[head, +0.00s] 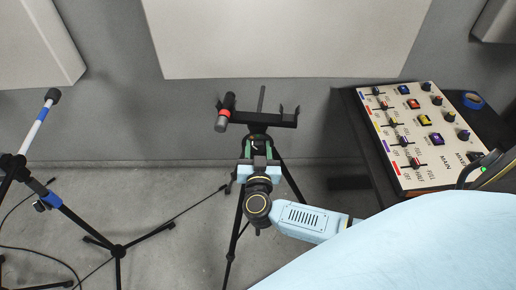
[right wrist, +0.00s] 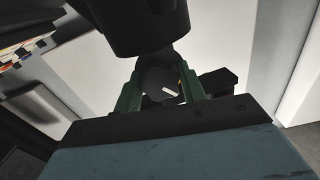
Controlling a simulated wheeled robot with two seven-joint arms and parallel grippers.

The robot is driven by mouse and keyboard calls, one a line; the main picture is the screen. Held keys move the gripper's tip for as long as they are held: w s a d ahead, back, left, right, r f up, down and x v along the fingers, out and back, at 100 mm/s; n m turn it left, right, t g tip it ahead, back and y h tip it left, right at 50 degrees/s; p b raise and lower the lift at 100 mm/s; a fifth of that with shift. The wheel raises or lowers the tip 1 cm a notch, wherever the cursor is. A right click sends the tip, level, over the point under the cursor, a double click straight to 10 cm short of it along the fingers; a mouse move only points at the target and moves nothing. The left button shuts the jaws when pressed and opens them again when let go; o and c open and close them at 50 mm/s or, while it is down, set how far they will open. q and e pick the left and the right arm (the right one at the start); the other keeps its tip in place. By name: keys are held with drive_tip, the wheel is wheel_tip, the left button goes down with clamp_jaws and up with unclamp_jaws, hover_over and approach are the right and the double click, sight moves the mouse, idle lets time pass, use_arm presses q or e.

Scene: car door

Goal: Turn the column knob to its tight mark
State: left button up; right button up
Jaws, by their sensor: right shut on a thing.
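The column knob (right wrist: 156,78) is a dark round knob in the right wrist view, with a white line on its face and a small yellowish mark near it. My right gripper (right wrist: 163,97) has its green fingers on both sides of the knob, shut on it. In the head view my right gripper (head: 259,149) is at the upper part of the black tripod stand (head: 283,167), under its crossbar (head: 270,119); the knob is hidden there by the gripper. I cannot tell whether the white line meets the yellowish mark. My left gripper is not in view.
A dark microphone with a red ring (head: 223,113) sits at the crossbar's left end. Another stand with a blue and white boom (head: 38,125) is at the left, cables on the floor. A mixer panel (head: 411,130) and blue tape roll (head: 473,100) are on the right table.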

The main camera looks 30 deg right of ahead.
drive_tip(key=shift+s+r+m+p, duration=0.1)
drive_tip(key=shift+m+p, duration=0.5)
drive_tip(key=shift+p, duration=0.45)
drive_tip(key=shift+m+p, duration=0.65)
drive_tip(key=shift+m, duration=2.85)
drive_tip(key=o, duration=1)
drive_tip(key=shift+c, duration=0.2)
drive_tip(key=shift+f, duration=0.2)
